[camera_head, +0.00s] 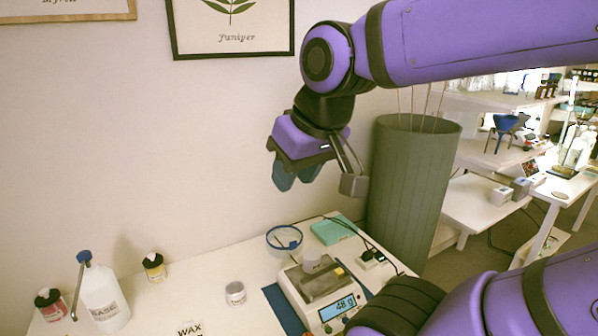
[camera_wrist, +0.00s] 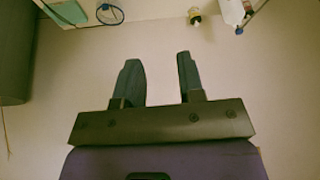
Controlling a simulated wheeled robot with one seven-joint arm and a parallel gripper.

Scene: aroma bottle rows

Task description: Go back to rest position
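My gripper (camera_head: 297,178) hangs in the air above the back of the white table, in front of the wall. In the wrist view its two dark fingers (camera_wrist: 158,75) stand apart with nothing between them, so it is open and empty. My purple arm reaches in from the right, bent at the elbow. No object touches the gripper.
On the table stand a scale (camera_head: 322,290) with a small cup (camera_head: 312,262) on it, a jar (camera_head: 235,293), a large bottle (camera_head: 103,295) and small bottles (camera_head: 154,267) (camera_head: 50,304). A tall green bin (camera_head: 412,185) stands right of the gripper. Framed pictures (camera_head: 230,27) hang behind.

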